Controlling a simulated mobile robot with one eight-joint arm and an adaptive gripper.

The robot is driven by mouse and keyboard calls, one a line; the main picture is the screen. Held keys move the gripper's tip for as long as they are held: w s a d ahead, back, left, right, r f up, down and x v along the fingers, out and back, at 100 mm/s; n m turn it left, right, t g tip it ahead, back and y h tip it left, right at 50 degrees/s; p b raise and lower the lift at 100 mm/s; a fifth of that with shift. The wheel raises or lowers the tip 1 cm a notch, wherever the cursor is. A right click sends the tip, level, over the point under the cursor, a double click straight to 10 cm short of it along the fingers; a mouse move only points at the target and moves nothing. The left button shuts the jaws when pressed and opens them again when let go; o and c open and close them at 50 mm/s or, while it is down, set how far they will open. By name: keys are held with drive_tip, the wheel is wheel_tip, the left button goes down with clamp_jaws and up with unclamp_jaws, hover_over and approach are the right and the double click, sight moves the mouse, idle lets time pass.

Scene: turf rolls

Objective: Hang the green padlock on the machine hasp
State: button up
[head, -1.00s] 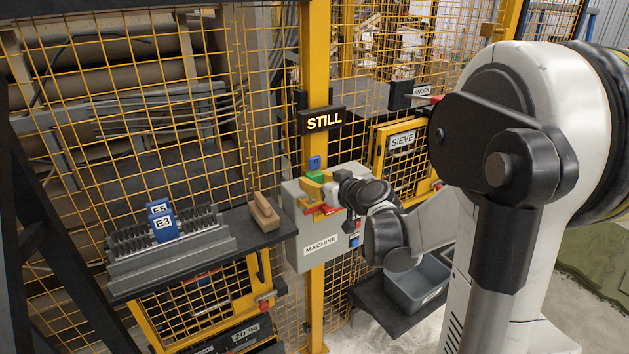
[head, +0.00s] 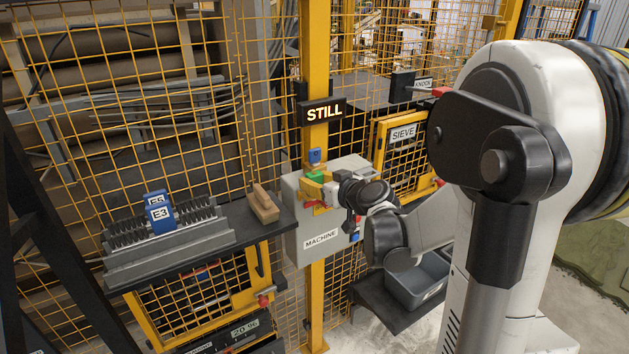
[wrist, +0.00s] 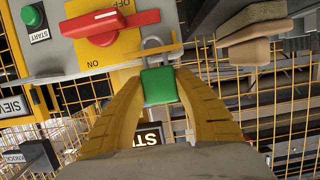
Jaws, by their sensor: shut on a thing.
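The green padlock (wrist: 160,87) is between the yellow fingers of my gripper (wrist: 160,92) in the wrist view, and the fingers are shut on its body. Its grey shackle (wrist: 153,43) points toward the machine box and overlaps the edge of the yellow switch plate (wrist: 128,72). I cannot tell whether the shackle passes through the hasp. The red switch handle (wrist: 110,24) lies beside the shackle. In the head view the padlock (head: 315,176) shows as a small green patch at the top front of the grey machine box (head: 312,243), with my gripper (head: 318,181) there.
A blue piece (head: 314,155) sits on the yellow post above the box. A grey bin (head: 418,283) stands low right. Yellow mesh fence lies behind.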

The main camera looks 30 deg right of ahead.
drive_tip(key=shift+f+b, duration=0.65)
drive_tip(key=shift+f, duration=0.1)
drive_tip(key=o, duration=1.2)
drive_tip(key=shift+s+r, duration=0.1)
drive_tip(key=v, duration=1.1)
drive_tip(key=shift+s+r, duration=0.15)
drive_tip(key=shift+s, duration=0.25)
